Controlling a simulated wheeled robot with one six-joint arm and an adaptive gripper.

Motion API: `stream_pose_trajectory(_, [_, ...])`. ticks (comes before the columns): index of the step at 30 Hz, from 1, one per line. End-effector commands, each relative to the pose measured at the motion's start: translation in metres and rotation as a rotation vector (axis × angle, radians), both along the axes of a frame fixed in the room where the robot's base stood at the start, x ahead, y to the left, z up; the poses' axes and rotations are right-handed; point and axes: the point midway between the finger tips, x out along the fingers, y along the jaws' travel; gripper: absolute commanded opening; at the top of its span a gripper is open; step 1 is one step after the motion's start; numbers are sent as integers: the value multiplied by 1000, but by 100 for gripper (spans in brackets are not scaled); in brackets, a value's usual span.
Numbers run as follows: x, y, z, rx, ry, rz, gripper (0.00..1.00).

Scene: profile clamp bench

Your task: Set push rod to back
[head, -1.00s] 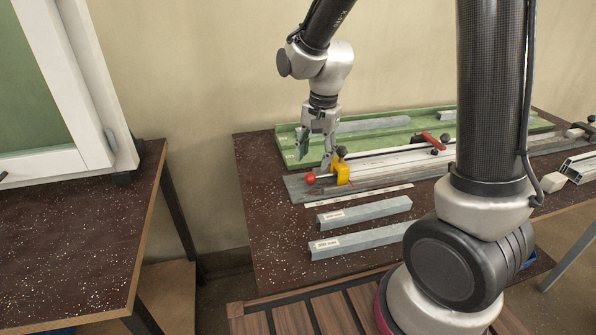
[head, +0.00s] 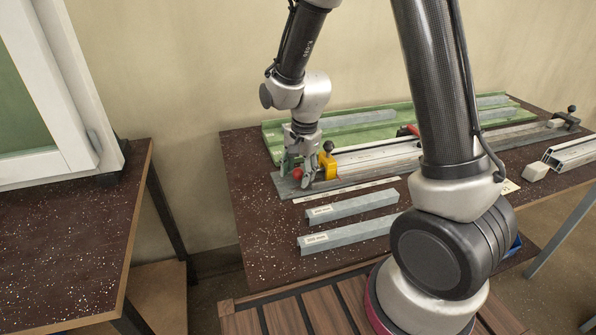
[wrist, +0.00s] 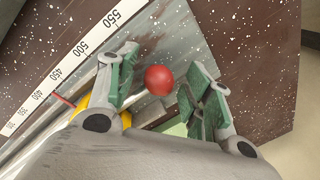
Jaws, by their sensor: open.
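The push rod ends in a red ball knob (head: 297,174), which sticks out to the left of a yellow clamp block (head: 328,165) at the left end of the clamp bench. In the wrist view the red knob (wrist: 159,80) and part of its pale rod lie between the two green-padded fingers. My gripper (head: 297,170) is down at the knob, and in the wrist view its fingers (wrist: 160,92) are apart, with a gap on each side of the knob. The yellow block (wrist: 92,108) is mostly hidden behind a finger in the wrist view.
A ruler strip (wrist: 68,62) runs along the bench's front. Two grey profiles (head: 352,206) lie in front on the speckled table (head: 258,215). A green tray (head: 380,115) with profiles lies behind. A window frame stands on another table at left.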

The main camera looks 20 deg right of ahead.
Motion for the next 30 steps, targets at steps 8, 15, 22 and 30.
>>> stream_pose_trajectory(8, [0,0,0,0,-1,1,16])
stream_pose_trajectory(15, [2,3,1,0,-5,4,0])
stream_pose_trajectory(22, [3,54,2,3,-9,13,0])
stream_pose_trajectory(30, [4,114,2,4,-12,10,0])
